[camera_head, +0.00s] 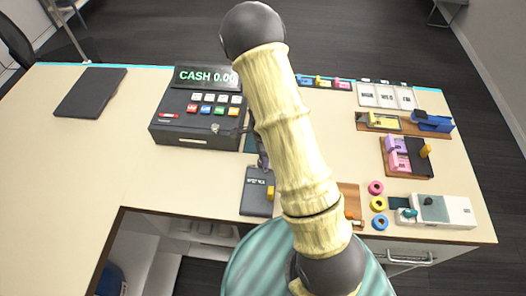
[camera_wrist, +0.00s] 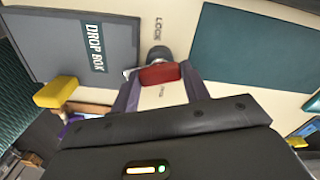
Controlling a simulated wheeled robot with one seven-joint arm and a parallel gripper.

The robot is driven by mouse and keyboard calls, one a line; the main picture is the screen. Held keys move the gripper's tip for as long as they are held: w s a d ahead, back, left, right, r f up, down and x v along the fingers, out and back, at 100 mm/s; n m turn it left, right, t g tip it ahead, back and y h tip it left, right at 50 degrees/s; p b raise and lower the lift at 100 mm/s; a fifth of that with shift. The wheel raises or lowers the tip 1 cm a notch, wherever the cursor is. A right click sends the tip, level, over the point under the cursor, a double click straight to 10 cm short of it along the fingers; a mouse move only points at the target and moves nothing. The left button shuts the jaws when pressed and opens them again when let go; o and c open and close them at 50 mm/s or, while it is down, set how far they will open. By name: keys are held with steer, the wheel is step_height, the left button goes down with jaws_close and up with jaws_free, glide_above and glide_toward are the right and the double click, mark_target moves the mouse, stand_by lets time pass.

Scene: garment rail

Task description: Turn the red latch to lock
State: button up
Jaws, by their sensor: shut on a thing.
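The red latch (camera_wrist: 160,74) sits on a cream surface in the middle of the wrist view, with a dark round pivot at its upper end. The word LOCK is printed above it, and a small faint label is below it. My gripper (camera_wrist: 159,82) has one finger on each side of the latch and is shut on it. In the head view my arm covers the latch, and only a bit of my gripper (camera_head: 262,156) shows beside the arm.
The grey drop box (camera_wrist: 45,45) with a yellow block (camera_wrist: 55,92) lies left of the latch. A dark green panel (camera_wrist: 255,50) is on the right. In the head view a cash register (camera_head: 198,132) stands behind the drop box; several trays and coloured rings fill the counter's right side.

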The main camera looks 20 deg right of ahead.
steer(key=m, duration=0.2)
steer(key=m+p, duration=0.1)
steer(key=m, duration=0.1)
steer(key=shift+w+r+p, duration=0.15)
steer(key=shift+p, duration=0.15)
steer(key=o, duration=1)
step_height(320, 180, up, 17)
steer(key=shift+r, duration=0.15)
stand_by(0.6)
